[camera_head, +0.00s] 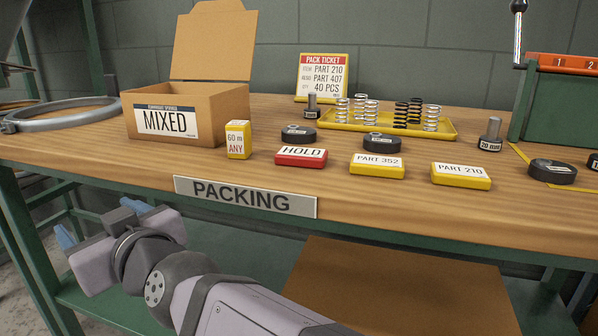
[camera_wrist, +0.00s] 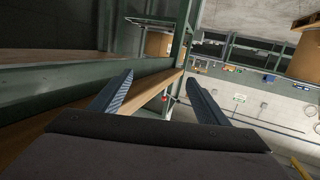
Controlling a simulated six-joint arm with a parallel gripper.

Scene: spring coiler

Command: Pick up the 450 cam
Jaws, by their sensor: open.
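Several black discs that look like cams lie on the wooden bench, and their small labels are too fine to read, so I cannot tell which is the 450 cam. One black disc (camera_head: 299,134) lies behind the red HOLD block, and another disc (camera_head: 377,143) lies behind the PART 352 block. A third disc (camera_head: 552,172) lies at the right, with part of a further disc (camera_head: 593,163) at the picture's right edge. My gripper (camera_head: 100,222) is open and empty, in front of and below the bench edge at the left. In the wrist view its blue fingers (camera_wrist: 159,80) are spread apart.
A MIXED carton (camera_head: 180,88) stands at the left, by a grey ring (camera_head: 60,115). A yellow tray (camera_head: 385,122) holds several springs. Labelled blocks, HOLD (camera_head: 301,157), PART 352 (camera_head: 377,167) and PART 210 (camera_head: 460,176), line the front. A green machine (camera_head: 560,105) stands at right.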

